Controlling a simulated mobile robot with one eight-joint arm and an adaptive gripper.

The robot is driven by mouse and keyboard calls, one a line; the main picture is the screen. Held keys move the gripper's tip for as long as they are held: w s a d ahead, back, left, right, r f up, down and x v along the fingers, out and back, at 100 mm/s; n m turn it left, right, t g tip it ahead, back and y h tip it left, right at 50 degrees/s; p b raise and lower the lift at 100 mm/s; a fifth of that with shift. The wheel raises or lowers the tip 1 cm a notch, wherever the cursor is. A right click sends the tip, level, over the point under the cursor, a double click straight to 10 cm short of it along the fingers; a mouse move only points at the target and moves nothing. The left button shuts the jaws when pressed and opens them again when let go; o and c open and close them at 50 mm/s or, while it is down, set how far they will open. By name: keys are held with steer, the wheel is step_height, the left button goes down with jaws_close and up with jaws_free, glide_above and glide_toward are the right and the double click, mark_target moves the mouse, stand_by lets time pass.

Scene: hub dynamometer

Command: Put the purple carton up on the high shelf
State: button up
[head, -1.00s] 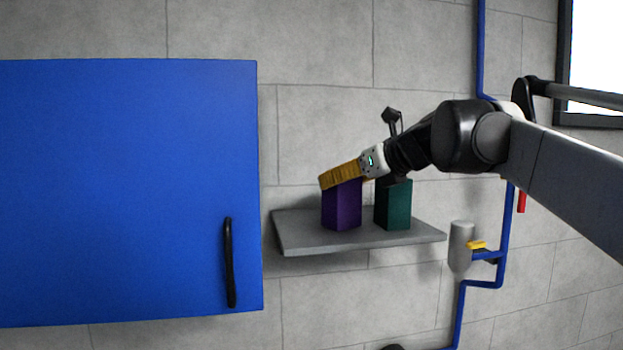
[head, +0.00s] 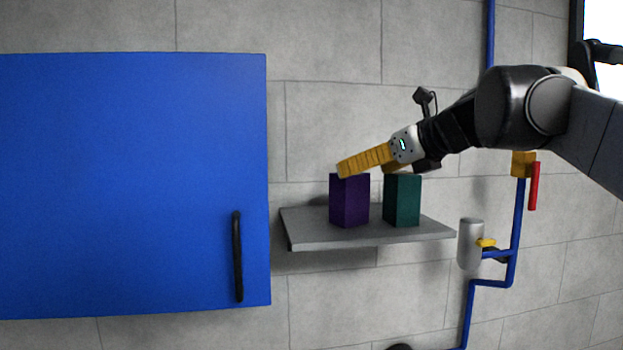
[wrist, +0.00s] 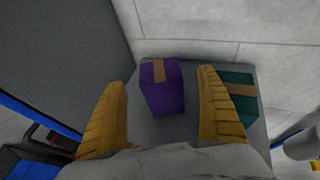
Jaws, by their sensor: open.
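The purple carton (head: 349,202) stands upright on the grey wall shelf (head: 300,236), at its left part. A strip of tan tape crosses its top in the wrist view (wrist: 162,88). My gripper (head: 342,168) is open, with yellow ribbed fingers. In the head view it is at the height of the carton's top or just above it. In the wrist view the two fingers (wrist: 161,98) are spread, with the carton between and beyond them. The carton is not held. I cannot tell whether a finger touches it.
A teal carton (head: 402,200) stands just right of the purple one, close to my right finger in the wrist view. A blue cabinet door with a black handle (head: 237,256) is at the left. Blue pipes and a grey cylinder (head: 470,243) are at the right.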

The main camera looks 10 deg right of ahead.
steer(key=v, duration=0.7)
steer(key=s+a+f+n+g+h, duration=0.1)
steer(key=s+a+f+n, duration=0.2)
steer(key=f+n, duration=0.35)
steer(key=s+a+f+n+g, duration=0.2)
steer(key=s+f+n, duration=0.15)
steer(key=f, duration=0.55)
steer(key=s+a+f+n+g+h, duration=0.1)
steer(key=s+a+f+n, duration=0.15)
steer(key=f+n, duration=0.45)
steer(key=s+f+n+h, duration=0.1)
steer(key=s+f+n, duration=0.4)
steer(key=f, duration=0.6)
steer(key=s+f+n+g+h, duration=0.1)
steer(key=s+f+n+h, duration=0.1)
steer(key=s+f+n, duration=0.4)
step_height(320, 180, down, 6)
steer(key=n, duration=0.3)
steer(key=shift+d+r+n+g+b, duration=0.2)
steer(key=shift+r+n+g+b, duration=0.1)
steer(key=shift+b, duration=0.1)
